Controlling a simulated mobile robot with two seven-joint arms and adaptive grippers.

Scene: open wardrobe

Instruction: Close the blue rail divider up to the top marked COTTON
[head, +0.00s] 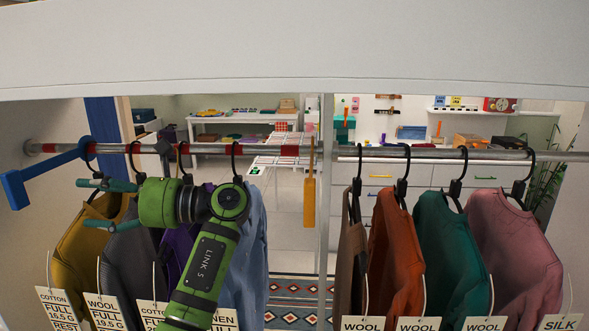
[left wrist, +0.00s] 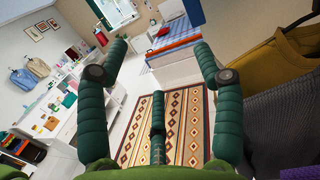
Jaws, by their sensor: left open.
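The blue rail divider (head: 48,172) hangs by its ring on the rail at the far left, its arm and end plate sticking out left. A blue piece at the top edge of the left wrist view (left wrist: 194,10) may be part of it. A mustard top (head: 80,250) hangs just right of the ring; a tag below it reads COTTON (head: 62,308). Another COTTON tag (head: 152,314) shows near the purple top (head: 175,245). My left gripper (head: 100,203) is open, its fingers pointing left in front of the mustard top, below the divider. It appears empty in the wrist view (left wrist: 155,65).
A dark grey top (head: 125,258) and a light blue top (head: 250,250) hang nearby. An orange divider (head: 309,190) hangs mid-rail. Brown, orange, teal and pink (head: 515,250) tops hang right of the post. Rail left of the blue ring is bare.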

